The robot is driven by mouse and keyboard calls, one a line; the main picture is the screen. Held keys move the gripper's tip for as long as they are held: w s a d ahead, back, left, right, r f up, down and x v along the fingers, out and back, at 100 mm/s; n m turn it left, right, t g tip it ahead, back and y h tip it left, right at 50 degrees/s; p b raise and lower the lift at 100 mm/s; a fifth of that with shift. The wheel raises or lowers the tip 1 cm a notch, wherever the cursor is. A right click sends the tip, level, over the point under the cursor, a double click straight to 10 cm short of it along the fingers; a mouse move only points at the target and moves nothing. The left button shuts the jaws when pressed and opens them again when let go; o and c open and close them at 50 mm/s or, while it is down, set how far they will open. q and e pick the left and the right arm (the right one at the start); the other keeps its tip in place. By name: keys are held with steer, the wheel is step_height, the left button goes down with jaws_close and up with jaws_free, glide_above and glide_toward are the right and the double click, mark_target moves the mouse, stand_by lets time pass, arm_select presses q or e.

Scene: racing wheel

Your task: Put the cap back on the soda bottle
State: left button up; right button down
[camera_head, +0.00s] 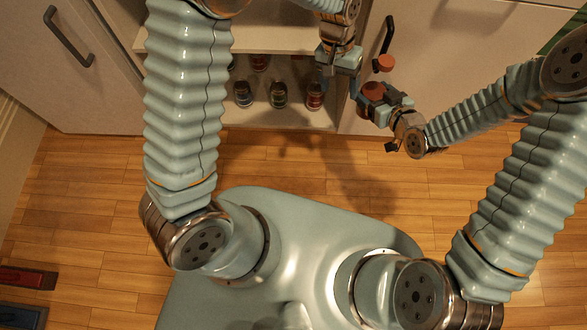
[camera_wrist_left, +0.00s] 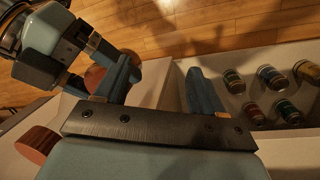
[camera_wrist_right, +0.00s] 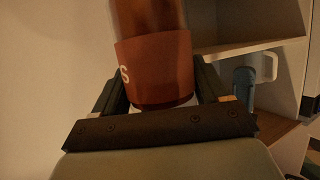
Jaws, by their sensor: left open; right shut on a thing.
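The soda bottle (camera_wrist_right: 152,70), red-brown with a label, stands between the fingers of my right gripper (camera_head: 378,104), which is shut on its body. The right wrist view cuts off its top; the head view shows it from above as a reddish round shape (camera_head: 373,91). My left gripper (camera_head: 339,82) is open with nothing seen between its fingers, just left of the bottle. A round red-brown piece (camera_head: 385,63) shows near the left gripper, also at the left of the left wrist view (camera_wrist_left: 37,143). I cannot tell whether it is the cap or a knob.
An open shelf (camera_head: 190,43) with several cans (camera_head: 279,94) lies below and left of my left gripper. Pale cabinet doors with dark handles (camera_head: 68,37) flank it. A blue object (camera_wrist_right: 243,84) stands on a shelf in the right wrist view.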

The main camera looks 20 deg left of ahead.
arm_select(q)
steer(key=s+a+f+n+h, duration=0.1)
steer(key=s+a+f, duration=0.25)
steer(key=f, duration=0.45)
steer(key=s+a+f+n, duration=0.1)
steer(key=s+a+f, duration=0.1)
steer(key=s+f, duration=0.5)
steer(key=s+f+n+t+h, duration=0.1)
steer(key=s+f, duration=0.5)
steer(key=shift+s+a+f+n+t, duration=0.3)
steer(key=shift+s+a+t, duration=0.05)
steer(key=shift+a+t, duration=0.1)
